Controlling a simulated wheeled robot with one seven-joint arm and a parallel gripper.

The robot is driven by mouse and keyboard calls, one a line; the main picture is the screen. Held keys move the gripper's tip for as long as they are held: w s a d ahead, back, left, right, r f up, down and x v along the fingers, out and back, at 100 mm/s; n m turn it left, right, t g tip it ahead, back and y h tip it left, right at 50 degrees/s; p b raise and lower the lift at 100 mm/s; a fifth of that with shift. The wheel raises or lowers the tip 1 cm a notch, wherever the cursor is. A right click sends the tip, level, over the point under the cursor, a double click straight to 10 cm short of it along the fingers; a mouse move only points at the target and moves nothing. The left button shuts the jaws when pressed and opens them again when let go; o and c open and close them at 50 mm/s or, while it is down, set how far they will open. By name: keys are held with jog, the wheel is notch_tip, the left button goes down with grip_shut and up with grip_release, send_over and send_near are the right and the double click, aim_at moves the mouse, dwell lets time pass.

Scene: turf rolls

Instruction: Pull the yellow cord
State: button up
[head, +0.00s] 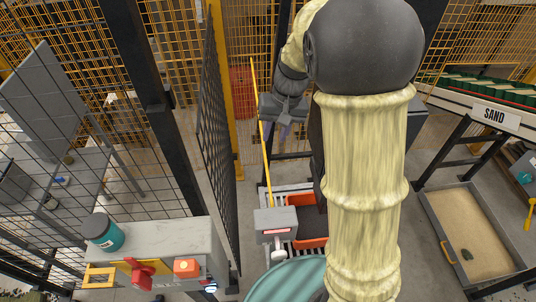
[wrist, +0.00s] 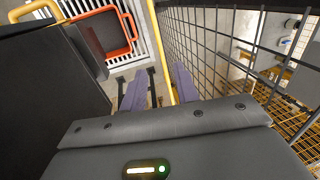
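The yellow cord (head: 264,150) runs long and nearly straight, slightly slanted, beside the mesh gate in the head view. Its lower end meets a grey box with a red strip. In the wrist view the cord (wrist: 160,50) passes through the gap between my two purple fingers, closer to the right one; whether it lies at fingertip depth I cannot tell. My gripper (head: 277,131) is open, its fingers just right of the cord in the head view. The fingers stand apart with nothing gripped in the wrist view (wrist: 158,88).
A black mesh panel (head: 215,130) stands close left of the cord. The grey box (head: 276,224) stands by an orange-rimmed tray (wrist: 125,42) on white slats.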

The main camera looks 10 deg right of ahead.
aim_at(266, 162)
jog(key=f, duration=0.3)
jog(key=a+f+p, duration=0.1)
jog(key=f, duration=0.2)
jog(key=a+f, duration=0.1)
jog(key=f, duration=0.3)
jog(key=shift+p, duration=0.3)
jog(key=shift+r, duration=0.1)
grip_shut()
